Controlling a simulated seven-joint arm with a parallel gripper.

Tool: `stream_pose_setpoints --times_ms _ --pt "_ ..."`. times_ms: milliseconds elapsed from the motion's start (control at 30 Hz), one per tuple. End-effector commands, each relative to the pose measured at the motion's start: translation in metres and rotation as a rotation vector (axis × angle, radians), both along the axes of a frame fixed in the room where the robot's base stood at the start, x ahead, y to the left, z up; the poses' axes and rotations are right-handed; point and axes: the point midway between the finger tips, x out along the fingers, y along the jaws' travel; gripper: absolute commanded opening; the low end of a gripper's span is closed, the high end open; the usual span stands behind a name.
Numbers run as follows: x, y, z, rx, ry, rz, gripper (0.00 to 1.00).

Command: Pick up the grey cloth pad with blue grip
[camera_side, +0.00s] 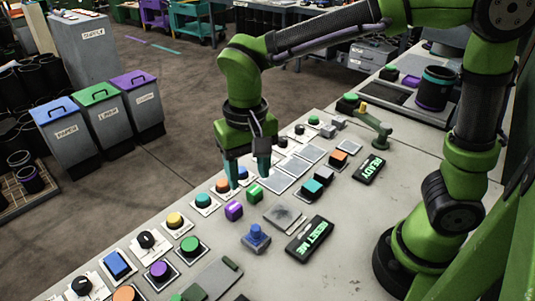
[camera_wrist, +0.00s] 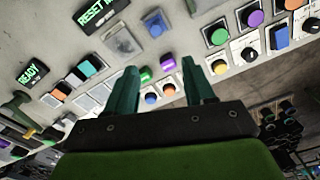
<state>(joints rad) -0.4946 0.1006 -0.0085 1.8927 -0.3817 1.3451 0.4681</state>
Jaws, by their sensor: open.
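The grey cloth pad with its blue grip (camera_side: 256,235) sits on the light grey worktop, in front of a small purple block and left of the RESET ME sign. It also shows near the top of the wrist view (camera_wrist: 155,23), beyond the fingertips. My gripper (camera_side: 248,176) is open and empty, with teal fingers pointing down. It is above the row of buttons, behind the pad and apart from it. In the wrist view my gripper (camera_wrist: 160,66) shows both fingers spread, with small blocks and buttons visible between them.
Several button panels line the worktop. Bare worktop lies in front of the sign.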

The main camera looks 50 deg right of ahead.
Motion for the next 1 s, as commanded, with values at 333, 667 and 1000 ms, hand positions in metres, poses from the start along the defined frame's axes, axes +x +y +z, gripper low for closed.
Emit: stream_pose_setpoints --times_ms 333,667,1000 --pt "-0.004 -0.003 -0.057 -0.006 0.015 -0.033 0.53" --pt "-0.004 -0.002 -0.112 -0.002 0.012 -0.032 0.53" --pt "-0.008 -0.005 -0.148 -0.004 0.014 -0.032 0.53"
